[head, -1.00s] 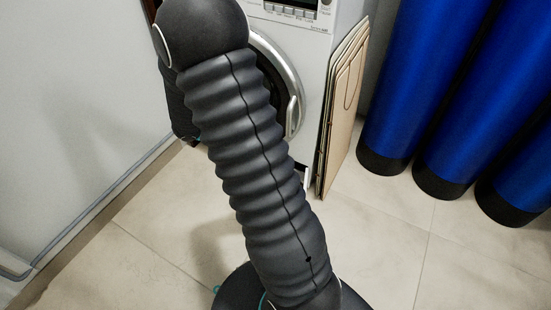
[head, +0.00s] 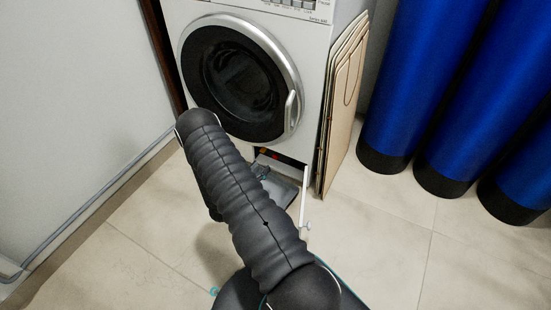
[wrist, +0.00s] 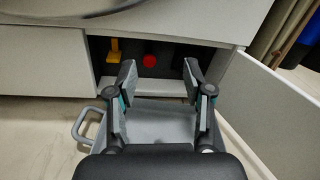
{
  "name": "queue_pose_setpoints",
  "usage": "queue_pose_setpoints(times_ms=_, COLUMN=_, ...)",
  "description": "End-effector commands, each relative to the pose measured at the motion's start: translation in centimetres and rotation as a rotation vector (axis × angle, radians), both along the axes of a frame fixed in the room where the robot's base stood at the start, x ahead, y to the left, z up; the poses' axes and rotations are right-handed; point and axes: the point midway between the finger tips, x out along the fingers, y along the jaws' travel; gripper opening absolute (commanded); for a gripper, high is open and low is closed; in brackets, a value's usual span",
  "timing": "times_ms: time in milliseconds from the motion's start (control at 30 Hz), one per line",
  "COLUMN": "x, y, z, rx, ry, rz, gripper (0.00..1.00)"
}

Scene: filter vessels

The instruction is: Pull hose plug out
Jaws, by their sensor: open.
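My gripper (wrist: 159,74) is open, with its two fingers pointing into the low opening at the base of the washing machine. A yellow piece (wrist: 115,50), perhaps the hose plug, hangs inside the opening, left of and beyond the fingertips. A red round knob (wrist: 150,61) sits to its right, seen between and beyond the fingers. Nothing is held between the fingers. In the head view the yellow piece (head: 262,150) and red knob (head: 277,157) show small. My gripper there is mostly hidden by my arm.
A grey tray (wrist: 160,122) with a side handle (wrist: 80,126) lies on the floor below my gripper. The white flap (wrist: 270,110) stands open at right. The washing machine (head: 315,65) stands above; beige boards (head: 340,110) and blue cylinders (head: 410,85) stand right.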

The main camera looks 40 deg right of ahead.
Motion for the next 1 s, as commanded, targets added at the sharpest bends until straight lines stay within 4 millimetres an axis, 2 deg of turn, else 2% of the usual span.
queue_pose_setpoints(times_ms=33, x=-0.2, y=0.2, z=-1.7, rx=-0.006, ry=0.022, rz=0.026, gripper=0.51)
queue_pose_setpoints(times_ms=133, x=-0.3, y=0.5, z=-3.7, rx=-0.014, ry=0.049, rz=0.068, gripper=0.51)
queue_pose_setpoints(times_ms=233, x=-0.4, y=0.7, z=-4.8, rx=-0.018, ry=0.064, rz=0.093, gripper=0.51)
queue_pose_setpoints(times_ms=367, x=-0.3, y=0.4, z=-5.3, rx=-0.020, ry=0.070, rz=0.104, gripper=0.51)
queue_pose_setpoints(times_ms=533, x=0.5, y=-1.6, z=-5.3, rx=-0.019, ry=0.069, rz=0.100, gripper=0.51)
queue_pose_setpoints(times_ms=1000, x=3.7, y=-9.4, z=-5.3, rx=-0.020, ry=0.068, rz=0.100, gripper=0.51)
